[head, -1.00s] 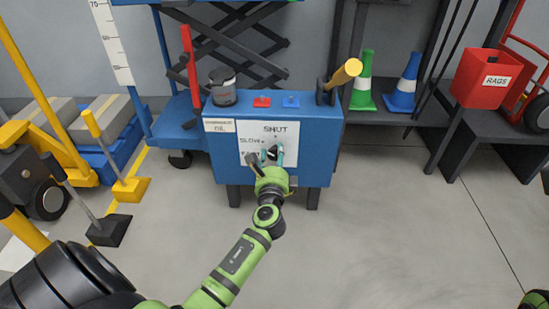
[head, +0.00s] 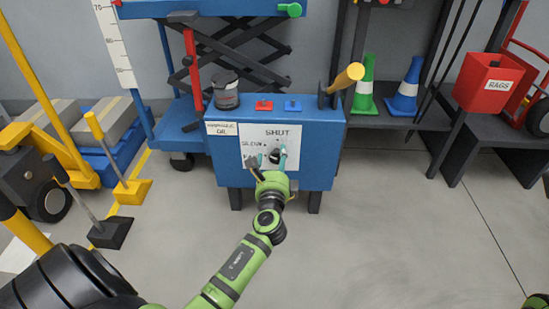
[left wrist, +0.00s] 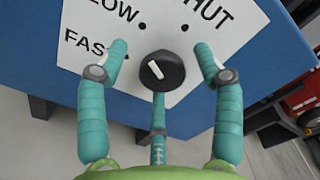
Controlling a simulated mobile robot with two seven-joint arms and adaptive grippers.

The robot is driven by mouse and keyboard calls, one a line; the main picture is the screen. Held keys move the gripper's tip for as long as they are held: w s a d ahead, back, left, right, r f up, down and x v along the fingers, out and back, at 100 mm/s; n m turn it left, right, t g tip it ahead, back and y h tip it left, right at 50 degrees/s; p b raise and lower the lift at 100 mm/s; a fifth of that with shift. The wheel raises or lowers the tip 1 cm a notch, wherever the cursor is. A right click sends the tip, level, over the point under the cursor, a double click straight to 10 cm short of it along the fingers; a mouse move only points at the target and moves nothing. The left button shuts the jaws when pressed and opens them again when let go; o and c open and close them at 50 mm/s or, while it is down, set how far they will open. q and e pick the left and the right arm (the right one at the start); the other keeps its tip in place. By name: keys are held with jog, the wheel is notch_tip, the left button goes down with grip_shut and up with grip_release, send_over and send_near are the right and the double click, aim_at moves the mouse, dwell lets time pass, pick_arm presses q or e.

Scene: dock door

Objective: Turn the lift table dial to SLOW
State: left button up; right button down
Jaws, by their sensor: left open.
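The lift table dial (left wrist: 162,70) is a round black knob with a white pointer line slanting to the upper left. It sits on a white label panel (left wrist: 185,45) marked SHUT, SLOW and FAST. I cannot tell exactly which mark the pointer meets. The panel (head: 257,139) is on the front of a blue box (head: 225,165). My left gripper (head: 271,157) is open in front of the dial. In the left wrist view its teal fingers (left wrist: 161,58) stand on both sides of the knob, with a third below; contact is unclear. My right gripper is out of view.
Yellow equipment (head: 125,188) stands at left. A low bench with cones (head: 407,90) is at right. The floor in front is clear.

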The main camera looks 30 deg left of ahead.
pick_arm(q)
jog(key=v, duration=1.1)
jog(key=shift+s, duration=0.15)
jog(key=shift+r, duration=0.1)
